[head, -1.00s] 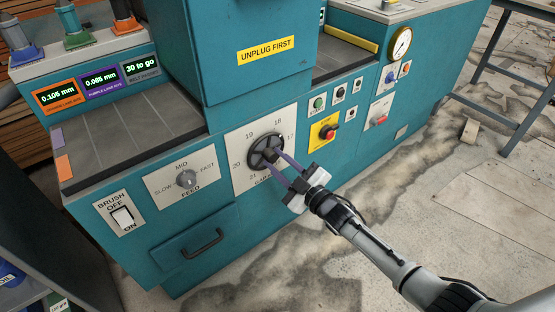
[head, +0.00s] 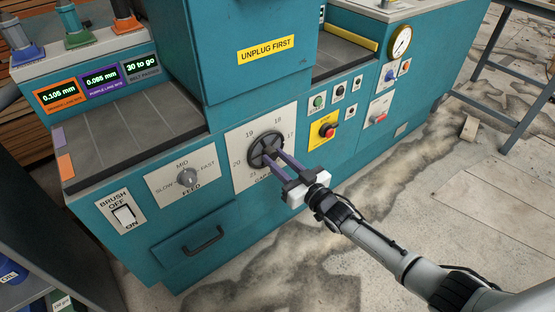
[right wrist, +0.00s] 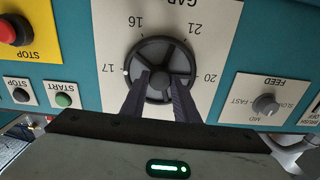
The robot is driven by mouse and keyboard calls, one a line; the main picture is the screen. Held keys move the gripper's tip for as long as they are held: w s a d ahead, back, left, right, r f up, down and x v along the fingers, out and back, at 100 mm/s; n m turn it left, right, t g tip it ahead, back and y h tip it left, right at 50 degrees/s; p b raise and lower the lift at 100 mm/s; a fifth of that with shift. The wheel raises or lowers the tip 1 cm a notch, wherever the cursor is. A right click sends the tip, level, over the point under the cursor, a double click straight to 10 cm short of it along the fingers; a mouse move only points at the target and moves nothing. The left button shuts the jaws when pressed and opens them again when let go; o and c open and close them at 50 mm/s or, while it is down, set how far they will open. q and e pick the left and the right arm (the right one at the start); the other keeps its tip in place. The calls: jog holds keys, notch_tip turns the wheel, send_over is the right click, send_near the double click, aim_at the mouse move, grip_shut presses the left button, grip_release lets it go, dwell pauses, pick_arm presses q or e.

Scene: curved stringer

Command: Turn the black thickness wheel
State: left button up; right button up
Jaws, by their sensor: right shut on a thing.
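The black thickness wheel (head: 266,150) is a spoked handwheel on a white dial plate (head: 245,180) with numbers around it, on the front of the teal machine. It also shows in the right wrist view (right wrist: 160,51), where the plate appears upside down and a small white mark sits on the rim near 17. My right gripper (head: 274,158) reaches the wheel from the lower right. Its two dark fingers are at the lower part of the wheel in the right wrist view (right wrist: 160,82), shut on it. The fingertips partly cover the wheel. My left gripper is not seen.
A feed knob (head: 187,178) and a brush switch (head: 123,215) are left of the wheel. A red stop button (head: 326,130) on yellow and a green start button (head: 318,102) are to its right. Small displays (head: 100,83) read 0.105 mm, 0.085 mm and 30 to go.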

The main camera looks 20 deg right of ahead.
dwell(0.5)
jog(key=o, duration=1.1)
jog(key=shift+c, duration=0.2)
jog(key=p+v, duration=0.2)
jog(key=v, duration=0.8)
jog(key=shift+s, duration=0.2)
